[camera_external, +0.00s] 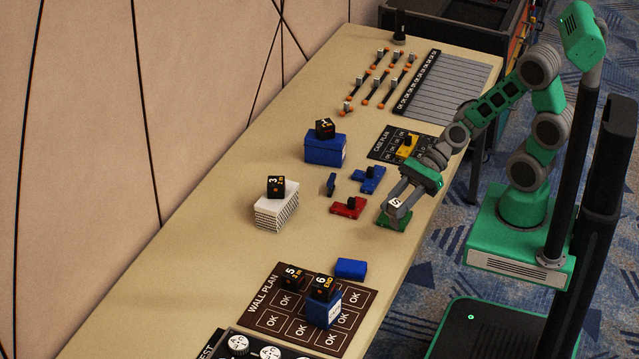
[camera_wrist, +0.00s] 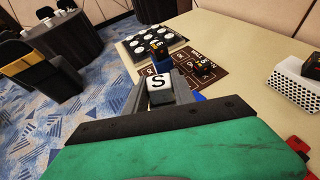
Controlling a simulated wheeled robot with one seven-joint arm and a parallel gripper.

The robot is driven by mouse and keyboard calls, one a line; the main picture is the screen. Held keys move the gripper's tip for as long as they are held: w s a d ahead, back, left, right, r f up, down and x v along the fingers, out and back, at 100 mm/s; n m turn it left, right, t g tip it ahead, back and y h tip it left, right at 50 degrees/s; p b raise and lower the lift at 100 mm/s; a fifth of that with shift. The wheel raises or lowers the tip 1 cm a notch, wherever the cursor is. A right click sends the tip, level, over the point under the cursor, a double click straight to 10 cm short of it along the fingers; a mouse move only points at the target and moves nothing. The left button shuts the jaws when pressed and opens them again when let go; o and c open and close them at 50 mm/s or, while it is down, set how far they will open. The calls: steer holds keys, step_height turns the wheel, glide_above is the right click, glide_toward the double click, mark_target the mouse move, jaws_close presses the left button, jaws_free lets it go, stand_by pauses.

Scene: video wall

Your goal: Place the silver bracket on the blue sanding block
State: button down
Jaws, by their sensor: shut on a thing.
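My gripper (camera_external: 399,206) is shut on a small grey block with a white top marked "S", which I take for the silver bracket (camera_external: 396,203). In the wrist view the bracket (camera_wrist: 158,88) sits between the two grey fingers. In the external view it is above or at a green piece (camera_external: 394,222) near the table's right edge; whether they touch is unclear. A flat plain blue block, likely the blue sanding block (camera_external: 351,268), lies on the table lower left of my gripper, apart from it. It also shows partly beyond the fingers in the wrist view (camera_wrist: 198,97).
Red (camera_external: 349,207), blue (camera_external: 369,179) and yellow (camera_external: 406,146) pieces lie near my gripper. A white stack (camera_external: 277,211) with a black cube stands to the left. The brown wall plan (camera_external: 262,322) holds dark cubes and a blue box. Bare table lies between gripper and flat block.

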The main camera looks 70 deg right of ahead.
steer(key=shift+w+a+f+b, duration=0.3)
steer(key=shift+w+a+f, duration=0.65)
steer(key=shift+w+f, duration=0.8)
steer(key=shift+w+a+f+b, duration=0.35)
steer(key=shift+w+a+f, duration=0.85)
steer(key=shift+f, duration=0.9)
steer(key=shift+w+a+f+b, duration=0.3)
steer(key=shift+w+a+f, duration=0.4)
steer(key=shift+w+f, duration=1.15)
steer(key=shift+s+f, duration=0.15)
steer(key=shift+f, duration=0.15)
steer(key=c, duration=1.1)
jaws_free()
steer(key=shift+o, duration=0.2)
